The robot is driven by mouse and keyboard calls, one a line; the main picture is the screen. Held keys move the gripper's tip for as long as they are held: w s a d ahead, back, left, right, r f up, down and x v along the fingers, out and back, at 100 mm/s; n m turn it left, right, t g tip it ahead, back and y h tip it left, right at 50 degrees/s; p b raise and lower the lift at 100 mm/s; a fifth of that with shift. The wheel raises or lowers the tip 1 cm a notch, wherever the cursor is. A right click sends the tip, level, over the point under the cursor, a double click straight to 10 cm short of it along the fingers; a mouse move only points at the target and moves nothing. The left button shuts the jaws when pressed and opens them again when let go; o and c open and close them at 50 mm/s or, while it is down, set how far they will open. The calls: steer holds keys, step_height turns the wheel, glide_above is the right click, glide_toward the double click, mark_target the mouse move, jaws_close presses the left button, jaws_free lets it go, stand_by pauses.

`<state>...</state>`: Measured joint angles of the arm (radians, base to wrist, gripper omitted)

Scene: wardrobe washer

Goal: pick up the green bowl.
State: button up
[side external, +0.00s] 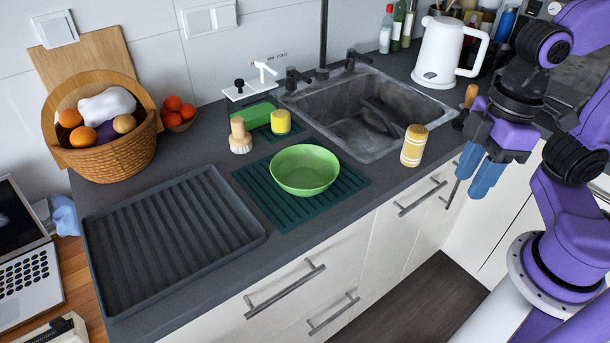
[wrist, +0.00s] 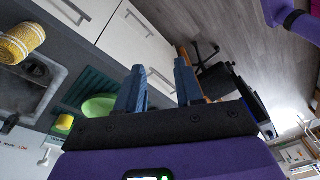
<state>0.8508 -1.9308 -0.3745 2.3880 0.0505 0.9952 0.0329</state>
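The green bowl (side external: 305,170) sits upright and empty on a dark green ribbed mat (side external: 264,198) on the counter, in front of the sink. In the wrist view the bowl (wrist: 97,106) is partly hidden behind a finger and the body of my gripper. My gripper (side external: 473,178) is at the right in the side view, in front of the counter's edge and well to the right of the bowl. Its two blue fingers (wrist: 160,90) are apart with nothing between them.
A yellow-and-white striped cup (side external: 414,145) stands between the bowl and my gripper. The sink (side external: 425,108) lies behind. A wooden brush (side external: 240,136) and yellow cup (side external: 280,122) stand behind the bowl. A dark drying tray (side external: 165,235) lies left.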

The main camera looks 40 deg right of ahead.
steer(key=w+a+f+m+t+y, duration=0.2)
steer(key=w+a+m+t+y, duration=0.45)
steer(key=w, duration=0.55)
steer(key=w+d+r+m+t+h, duration=0.1)
steer(key=w+d+m+t+h, duration=0.2)
steer(key=w, duration=0.4)
steer(key=w+d+r+m+t+h, duration=0.2)
steer(key=w+d+m+t, duration=0.15)
steer(key=w+m, duration=0.2)
glide_toward(316, 151)
steer(key=shift+s+d+r+y, duration=0.25)
steer(key=shift+d+r+y, duration=0.1)
steer(key=shift+r, duration=0.1)
steer(key=shift+f, duration=0.6)
steer(key=shift+w+f, duration=0.1)
steer(key=shift+w, duration=0.1)
steer(key=shift+x, duration=3.6)
steer(key=shift+a, duration=0.1)
jaws_close()
